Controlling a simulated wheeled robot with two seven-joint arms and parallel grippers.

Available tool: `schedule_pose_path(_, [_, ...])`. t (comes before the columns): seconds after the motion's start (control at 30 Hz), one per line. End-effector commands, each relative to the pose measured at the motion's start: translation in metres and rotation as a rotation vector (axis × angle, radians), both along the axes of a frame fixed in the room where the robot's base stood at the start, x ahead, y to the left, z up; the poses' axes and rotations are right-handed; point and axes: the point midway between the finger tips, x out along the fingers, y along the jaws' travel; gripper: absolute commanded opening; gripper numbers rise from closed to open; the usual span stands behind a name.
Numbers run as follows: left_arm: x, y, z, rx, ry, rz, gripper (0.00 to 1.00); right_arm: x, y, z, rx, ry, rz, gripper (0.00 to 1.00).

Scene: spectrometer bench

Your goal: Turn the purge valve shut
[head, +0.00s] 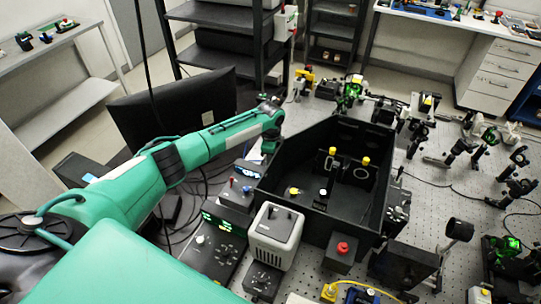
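My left arm reaches from the left across the bench, and its end with my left gripper (268,104) is at the back left, beside the black open-topped box (325,212). The fingers are too small and hidden to tell whether they are open or shut. No part is clearly marked as the purge valve. A small yellow and red fitting (304,78) stands behind the box, a little right of my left gripper and apart from it. A red knob (342,248) sits on a dark block at the box's front. My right gripper is not in view.
Yellow-topped posts (365,161) stand inside the box. A grey instrument (275,236) and dark control boxes (212,245) stand at its front left. Optic mounts (460,150) crowd the right side of the perforated bench. A black monitor (172,108) stands behind my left arm.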

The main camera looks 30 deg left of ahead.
Motion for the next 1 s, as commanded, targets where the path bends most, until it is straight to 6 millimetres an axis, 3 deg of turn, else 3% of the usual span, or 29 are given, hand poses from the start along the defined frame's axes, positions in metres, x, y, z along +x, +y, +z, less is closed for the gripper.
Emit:
schedule_pose_path(0.33, [0.0007,0.0001,0.0016,-0.001,-0.001,0.147,0.00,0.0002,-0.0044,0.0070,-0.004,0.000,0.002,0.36])
schedule_pose_path(0.83, [0.0013,0.0006,0.0017,0.001,-0.003,0.170,0.00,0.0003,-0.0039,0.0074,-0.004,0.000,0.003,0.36])
schedule_pose_path(0.87, [0.0013,0.0006,0.0018,0.001,-0.003,0.170,0.19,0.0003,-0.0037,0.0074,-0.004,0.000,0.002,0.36])
schedule_pose_path(0.97, [0.0011,0.0006,0.0015,0.001,-0.003,0.170,0.39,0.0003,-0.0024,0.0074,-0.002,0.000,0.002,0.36])
schedule_pose_path(1.0, [0.0010,0.0005,0.0014,0.001,-0.003,0.169,0.39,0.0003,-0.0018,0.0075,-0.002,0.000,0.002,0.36])
